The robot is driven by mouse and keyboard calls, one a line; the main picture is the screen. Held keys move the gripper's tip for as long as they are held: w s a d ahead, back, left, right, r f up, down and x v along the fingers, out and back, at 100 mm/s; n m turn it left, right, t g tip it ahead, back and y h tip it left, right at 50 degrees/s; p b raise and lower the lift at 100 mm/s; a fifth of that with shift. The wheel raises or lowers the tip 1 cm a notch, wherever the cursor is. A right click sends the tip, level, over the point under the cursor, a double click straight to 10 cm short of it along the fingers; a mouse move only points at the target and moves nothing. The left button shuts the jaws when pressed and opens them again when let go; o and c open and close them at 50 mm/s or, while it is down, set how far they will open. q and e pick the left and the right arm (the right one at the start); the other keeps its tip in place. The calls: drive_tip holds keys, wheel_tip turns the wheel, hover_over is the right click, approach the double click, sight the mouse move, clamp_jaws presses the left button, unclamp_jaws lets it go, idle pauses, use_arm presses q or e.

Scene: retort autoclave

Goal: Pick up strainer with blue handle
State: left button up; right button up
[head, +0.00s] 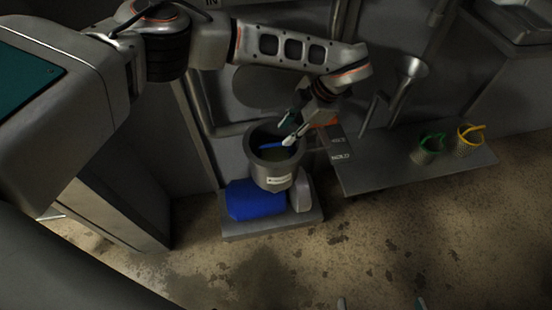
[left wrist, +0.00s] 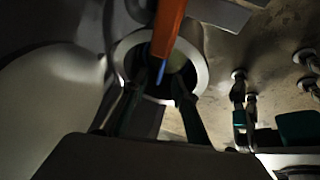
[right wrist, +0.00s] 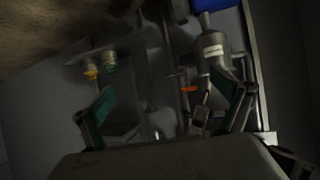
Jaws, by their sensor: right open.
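The strainer's blue handle (head: 268,148) shows inside the mouth of a grey pot (head: 263,173). Its basket is mostly hidden by the pot wall. My left gripper (head: 288,129) is over the pot's mouth with its fingers apart, close to the handle. In the left wrist view the blue handle (left wrist: 160,71) shows between the fingertips, partly behind an orange bar (left wrist: 169,25); I cannot tell if a finger touches it. My right gripper (head: 381,303) is at the bottom edge of the head view, open and empty, far from the pot.
A green-handled strainer (head: 426,153) and a yellow-handled strainer (head: 467,143) stand on a grey shelf (head: 375,178) at the right. A blue motor housing (head: 254,201) sits below the pot. A metal funnel (head: 408,75) and pipes are behind. The floor in front is clear.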

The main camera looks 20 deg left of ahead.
sight(277, 144)
use_arm(q)
drive_tip(key=x, duration=0.1)
drive_tip(key=b+x, duration=0.1)
drive_tip(key=x, duration=0.3)
drive_tip(key=shift+s+d+f, duration=0.1)
drive_tip(key=shift+s, duration=0.25)
drive_tip(key=shift+f+b, duration=0.2)
drive_tip(key=shift+b, duration=0.1)
drive_tip(key=shift+w+r, duration=0.1)
drive_tip(key=shift+r, duration=0.05)
clamp_jaws()
use_arm(e)
drive_tip(key=shift+w+a+r+m+t, duration=0.3)
drive_tip(key=shift+w+a+r, duration=0.3)
drive_tip(key=shift+r, duration=0.15)
